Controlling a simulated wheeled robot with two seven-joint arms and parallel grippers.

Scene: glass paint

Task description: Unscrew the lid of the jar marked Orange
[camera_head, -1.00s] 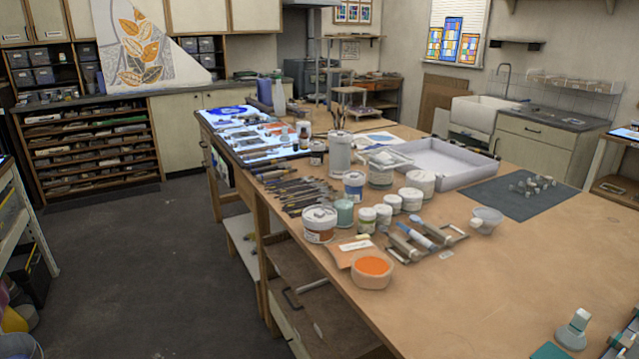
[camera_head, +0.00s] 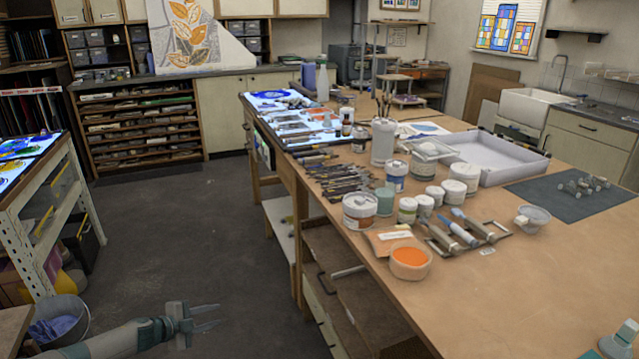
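A large white jar with an orange-brown band on its label (camera_head: 360,210) stands upright near the left edge of the workbench, with its lid on. Its lettering is too small to read, so I cannot tell if it is the one marked Orange. Other lidded jars stand near it: a blue-labelled jar (camera_head: 396,175) and several small white ones (camera_head: 424,205). My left gripper (camera_head: 217,315) is low at the bottom left, over the floor, well away from the jars. Its two fingers are apart, with nothing between them.
A bowl of orange powder (camera_head: 410,260) stands in front of the jars. Tools (camera_head: 345,182) lie behind them, and roller-like handles (camera_head: 462,232) lie to the right. The front right of the workbench (camera_head: 520,290) is mostly clear. A bucket (camera_head: 62,318) stands on the floor at left.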

